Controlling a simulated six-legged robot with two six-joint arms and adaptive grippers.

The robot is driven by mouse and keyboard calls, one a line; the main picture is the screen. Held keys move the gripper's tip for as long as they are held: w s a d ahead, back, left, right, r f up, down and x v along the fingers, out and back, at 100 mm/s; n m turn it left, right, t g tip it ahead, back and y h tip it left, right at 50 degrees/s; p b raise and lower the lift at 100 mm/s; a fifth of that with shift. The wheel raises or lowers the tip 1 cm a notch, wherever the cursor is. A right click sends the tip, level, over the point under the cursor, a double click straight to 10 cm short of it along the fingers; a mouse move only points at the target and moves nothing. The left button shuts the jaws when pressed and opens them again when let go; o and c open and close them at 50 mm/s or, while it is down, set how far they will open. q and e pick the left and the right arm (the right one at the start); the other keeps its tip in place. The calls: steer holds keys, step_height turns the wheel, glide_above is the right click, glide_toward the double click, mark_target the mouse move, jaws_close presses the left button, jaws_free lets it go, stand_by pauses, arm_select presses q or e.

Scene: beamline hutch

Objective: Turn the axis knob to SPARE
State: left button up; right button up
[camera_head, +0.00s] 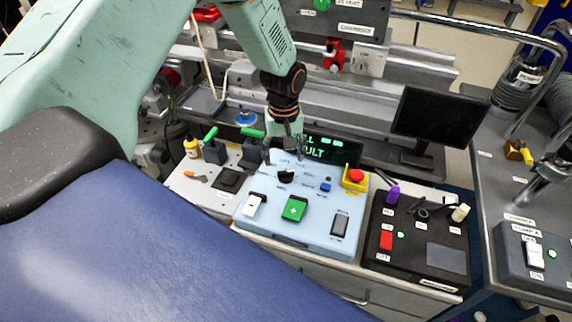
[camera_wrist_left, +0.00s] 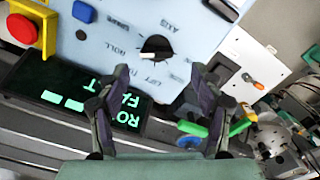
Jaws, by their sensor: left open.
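The axis knob (camera_head: 286,176) is a small black knob on the light blue control panel (camera_head: 268,220). In the left wrist view the knob (camera_wrist_left: 155,46) shows a white pointer mark, with ROLL, LIFT and AXIS lettering around it. Other lettering is too small or upside down to read surely. My left gripper (camera_head: 282,158) is over the back part of the panel, just behind the knob in the head view. In the wrist view its two fingers (camera_wrist_left: 157,75) are spread, with the knob beyond the gap between them and nothing held. My right gripper is not in view.
A red emergency button (camera_head: 356,176) on a yellow base, a green switch (camera_head: 294,209) and a blue button (camera_head: 325,187) share the panel. A green-lettered display (camera_head: 331,150) stands behind it. A black control box (camera_head: 420,235) lies to the right, beneath a dark monitor (camera_head: 439,117).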

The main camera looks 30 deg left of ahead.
mark_target(284, 171)
arm_select(q)
steer(key=f, duration=0.5)
steer(key=shift+w+d, duration=0.25)
steer(key=shift+w, duration=0.15)
steer(key=shift+s+a+r, duration=0.15)
steer(key=shift+s+a, duration=0.05)
steer(key=shift+s, duration=0.25)
steer(key=shift+c, duration=0.7)
steer(key=shift+w+d+f, duration=0.15)
steer(key=shift+w+f, duration=0.05)
steer(key=shift+w, duration=0.25)
steer(key=c, duration=0.5)
steer(key=shift+s+r, duration=0.1)
steer(key=shift+s, duration=0.15)
steer(key=c, duration=0.4)
steer(key=shift+w, duration=0.1)
steer(key=shift+c, duration=0.5)
